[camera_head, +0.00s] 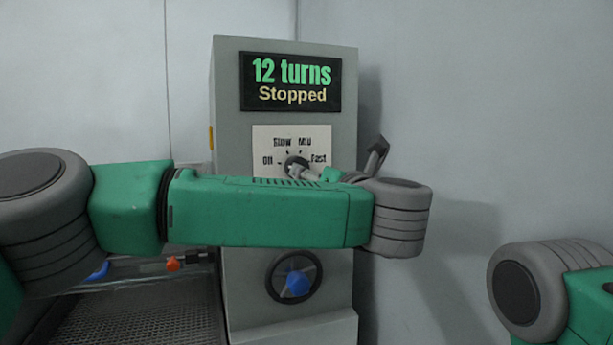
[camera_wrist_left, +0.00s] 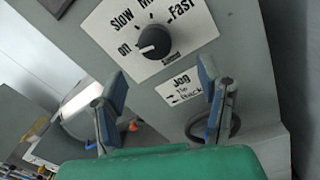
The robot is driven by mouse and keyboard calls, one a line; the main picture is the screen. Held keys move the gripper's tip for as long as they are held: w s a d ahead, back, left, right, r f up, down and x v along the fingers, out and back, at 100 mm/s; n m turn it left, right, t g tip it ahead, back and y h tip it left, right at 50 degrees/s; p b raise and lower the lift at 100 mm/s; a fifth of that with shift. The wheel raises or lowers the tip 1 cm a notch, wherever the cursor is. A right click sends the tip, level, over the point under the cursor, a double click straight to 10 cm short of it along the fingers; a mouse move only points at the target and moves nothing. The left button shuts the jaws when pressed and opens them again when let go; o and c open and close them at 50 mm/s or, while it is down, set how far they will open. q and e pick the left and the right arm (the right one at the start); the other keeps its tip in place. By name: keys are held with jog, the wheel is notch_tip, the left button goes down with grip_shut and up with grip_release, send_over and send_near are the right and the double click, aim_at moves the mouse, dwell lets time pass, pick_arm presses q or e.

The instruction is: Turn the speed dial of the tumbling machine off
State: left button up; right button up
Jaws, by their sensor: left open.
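The tumbling machine (camera_head: 230,120) is a grey cabinet; its display (camera_head: 291,82) reads "12 turns" and "Stopped". The black round speed dial (camera_head: 296,163) sits on a white label plate with Off, Slow, Mid and Fast. In the left wrist view the dial (camera_wrist_left: 154,42) shows clearly, and its pale mark seems to face the lower-left label. My left gripper (camera_head: 340,163) is open in front of the panel and partly covers the plate in the head view. In the left wrist view its fingers (camera_wrist_left: 163,82) are apart and empty, below the dial. My right gripper is out of view.
A white "Jog" label (camera_wrist_left: 177,88) is below the dial. A mesh tray (camera_head: 140,315) and an orange knob (camera_head: 173,264) are at the left. The wall right of the machine is bare.

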pick_arm(q)
jog(key=v, duration=0.3)
jog(key=shift+s+d, duration=0.2)
jog(key=shift+s, duration=0.1)
jog(key=shift+f, duration=0.1)
jog(key=s+f+m+g+h, duration=0.3)
jog(key=f+m+h, duration=0.7)
jog(key=f+m, duration=1.55)
jog(key=s+a+f+g, duration=0.1)
jog(key=s+a+f, duration=0.15)
jog(key=f, duration=0.55)
jog(key=s+a+f+g, duration=0.1)
jog(key=s+a+f, duration=0.1)
jog(key=s+f, duration=0.35)
jog(key=s+a+f+m+g+y, duration=0.1)
jog(key=s+a+f+m+g, duration=0.6)
jog(key=s+a+f, duration=0.7)
jog(key=s+a+f+m+g+y, duration=0.2)
jog(key=s+a+f+m+g, duration=0.1)
jog(key=s+a, duration=1)
jog(key=shift+a+g+y, duration=0.4)
jog(key=shift+a+g, duration=0.4)
